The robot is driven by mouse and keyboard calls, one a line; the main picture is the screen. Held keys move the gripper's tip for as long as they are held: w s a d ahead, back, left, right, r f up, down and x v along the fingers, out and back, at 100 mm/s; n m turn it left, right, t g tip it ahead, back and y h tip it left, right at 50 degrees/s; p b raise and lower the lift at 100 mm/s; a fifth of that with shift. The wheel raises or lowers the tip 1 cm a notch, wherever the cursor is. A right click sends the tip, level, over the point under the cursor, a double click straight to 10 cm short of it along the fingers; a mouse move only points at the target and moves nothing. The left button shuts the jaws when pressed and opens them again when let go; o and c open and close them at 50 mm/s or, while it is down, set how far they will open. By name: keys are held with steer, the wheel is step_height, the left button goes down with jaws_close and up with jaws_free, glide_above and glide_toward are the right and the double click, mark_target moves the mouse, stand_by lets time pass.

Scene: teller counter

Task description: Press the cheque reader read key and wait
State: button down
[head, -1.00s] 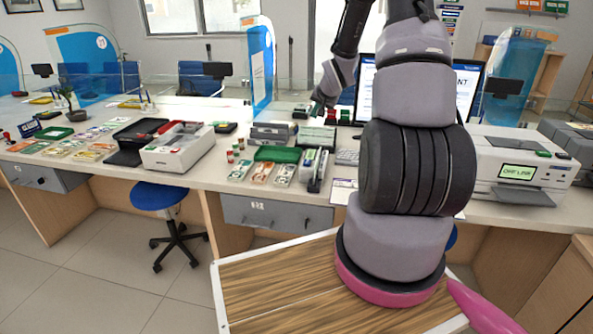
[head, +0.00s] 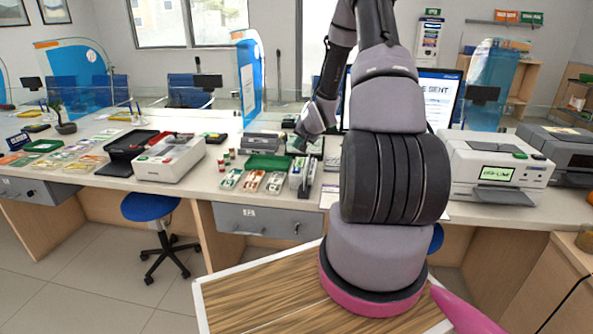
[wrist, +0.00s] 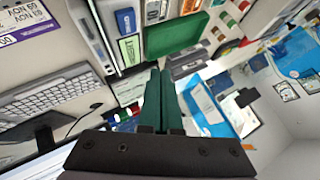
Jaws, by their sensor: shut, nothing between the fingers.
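My gripper (head: 300,144) is low over the counter (head: 225,202), between the grey machine and the monitor. In the wrist view its two green fingers (wrist: 166,84) are together and empty. A narrow upright slotted device (head: 301,174), which looks like the cheque reader, stands right of the green tray. In the wrist view a small pale green display (wrist: 130,50) shows close to the left of the fingertips; its text is unreadable. I cannot make out the read key, or whether the fingertips touch anything.
The green tray (head: 270,161) and a grey machine (head: 262,144) are left of the gripper. A monitor (head: 440,95) is behind my arm. A white printer (head: 495,165) is at right. A keyboard (wrist: 50,98) lies left in the wrist view.

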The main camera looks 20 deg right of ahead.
mark_target(298, 170)
steer(key=shift+f, duration=3.55)
steer(key=shift+f, duration=0.4)
steer(key=shift+f, duration=0.45)
steer(key=shift+r, duration=0.9)
steer(key=shift+r, duration=2.5)
